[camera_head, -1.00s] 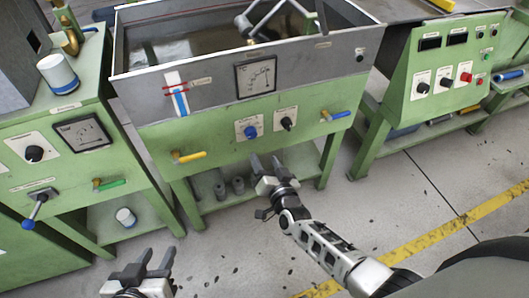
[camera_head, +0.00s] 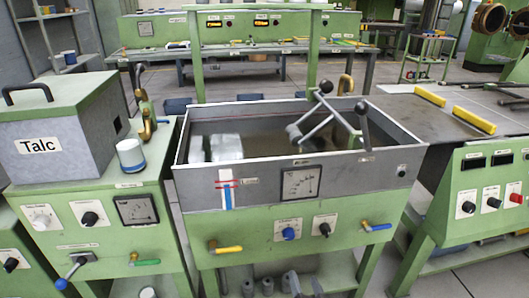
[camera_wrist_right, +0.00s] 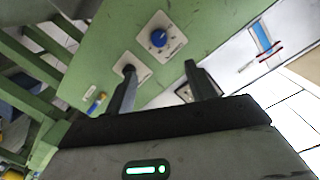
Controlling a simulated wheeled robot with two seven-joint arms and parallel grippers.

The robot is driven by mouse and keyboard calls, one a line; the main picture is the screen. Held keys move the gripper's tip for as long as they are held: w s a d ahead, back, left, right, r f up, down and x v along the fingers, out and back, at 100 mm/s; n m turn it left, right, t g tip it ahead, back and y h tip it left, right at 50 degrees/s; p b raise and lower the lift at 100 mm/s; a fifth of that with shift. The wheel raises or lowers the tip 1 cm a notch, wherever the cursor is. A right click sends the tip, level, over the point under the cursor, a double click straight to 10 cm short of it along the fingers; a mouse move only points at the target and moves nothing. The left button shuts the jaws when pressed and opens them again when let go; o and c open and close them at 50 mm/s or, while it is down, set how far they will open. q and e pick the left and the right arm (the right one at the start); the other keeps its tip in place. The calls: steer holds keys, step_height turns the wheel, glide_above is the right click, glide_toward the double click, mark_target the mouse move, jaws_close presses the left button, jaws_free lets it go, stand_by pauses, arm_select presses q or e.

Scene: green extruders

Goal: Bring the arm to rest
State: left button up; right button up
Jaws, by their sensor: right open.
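The fingertips of my right gripper (camera_head: 304,283) show at the bottom edge of the head view, in front of the open space under the green water-bath machine (camera_head: 258,234). The rest of that arm is below the picture. In the right wrist view, the two dark fingers of my right gripper (camera_wrist_right: 160,72) stand apart with nothing between them. They point toward the green panel with a blue knob (camera_wrist_right: 158,39) and a black knob (camera_wrist_right: 129,69). My left gripper is not in the head view.
A Talc box (camera_head: 50,150) and a white cup (camera_head: 131,156) are at left. A control console (camera_head: 490,195) stands at right.

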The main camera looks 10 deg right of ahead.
steer(key=s+r+n+g+y, duration=0.1)
steer(key=s+r+n+g, duration=0.2)
steer(key=s, duration=0.6)
steer(key=s+r+n+g+y, duration=0.1)
steer(key=s+r+n+g, duration=0.2)
steer(key=s, duration=0.6)
steer(key=shift+s+a+r+n, duration=0.3)
steer(key=shift+a+r+n, duration=0.15)
steer(key=shift+n, duration=0.65)
